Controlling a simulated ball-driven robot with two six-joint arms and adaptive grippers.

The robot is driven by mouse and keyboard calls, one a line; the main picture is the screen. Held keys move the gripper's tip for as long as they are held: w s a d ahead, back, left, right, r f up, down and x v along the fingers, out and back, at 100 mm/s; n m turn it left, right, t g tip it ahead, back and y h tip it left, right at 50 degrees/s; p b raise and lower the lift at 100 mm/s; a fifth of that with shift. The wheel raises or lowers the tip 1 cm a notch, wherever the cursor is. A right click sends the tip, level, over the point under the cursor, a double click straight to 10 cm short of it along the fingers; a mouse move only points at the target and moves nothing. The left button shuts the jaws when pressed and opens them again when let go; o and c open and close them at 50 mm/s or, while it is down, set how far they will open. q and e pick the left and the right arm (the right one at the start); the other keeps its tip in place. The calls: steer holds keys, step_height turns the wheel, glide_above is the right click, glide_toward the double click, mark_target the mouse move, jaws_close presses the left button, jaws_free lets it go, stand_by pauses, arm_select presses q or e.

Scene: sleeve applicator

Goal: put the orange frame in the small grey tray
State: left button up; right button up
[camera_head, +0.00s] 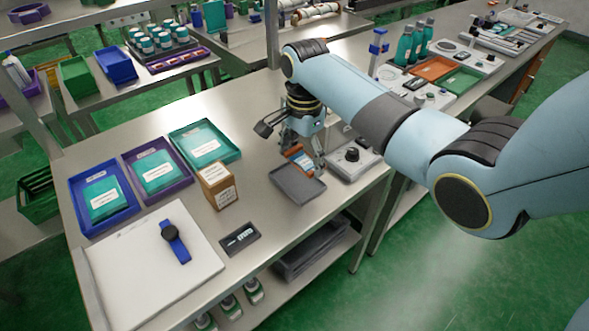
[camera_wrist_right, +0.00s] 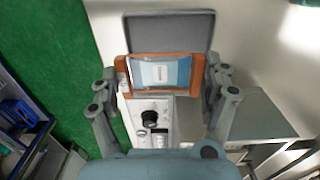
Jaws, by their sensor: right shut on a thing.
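The orange frame (camera_head: 292,151) has a sleeve with blue ends and a pale label in its opening. The right wrist view shows the frame (camera_wrist_right: 197,72) level across the picture. My right gripper (camera_wrist_right: 167,76) is shut on its two short sides; in the head view the gripper (camera_head: 303,152) is at the back edge of the small grey tray. The small grey tray (camera_head: 298,186) lies on the bench and looks empty. In the wrist view the frame overlaps the near edge of the tray (camera_wrist_right: 170,32). I cannot tell its height. My left gripper is not in view.
A grey device with a black knob (camera_head: 352,155) stands right of the tray. A cardboard box (camera_head: 217,186) and a dark display (camera_head: 240,238) are to its left. Blue, purple and teal trays (camera_head: 205,142) hold packets. A watch (camera_head: 175,241) lies on a white board.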

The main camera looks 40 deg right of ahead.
mark_target(296, 162)
steer(key=shift+w+a+f, duration=0.3)
steer(key=shift+f, duration=0.2)
steer(key=shift+w+a+f, duration=0.25)
steer(key=shift+w+f, duration=0.05)
steer(key=shift+f, duration=0.2)
step_height(296, 162, down, 2)
steer(key=shift+f, duration=0.55)
steer(key=shift+f+b, duration=0.35)
steer(key=shift+f, duration=0.3)
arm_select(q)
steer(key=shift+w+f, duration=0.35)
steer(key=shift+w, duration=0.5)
arm_select(e)
steer(key=o, duration=1.1)
steer(key=shift+r, duration=0.35)
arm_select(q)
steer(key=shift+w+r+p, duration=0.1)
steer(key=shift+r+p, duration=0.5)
arm_select(e)
step_height(296, 162, up, 13)
steer(key=shift+f, duration=0.2)
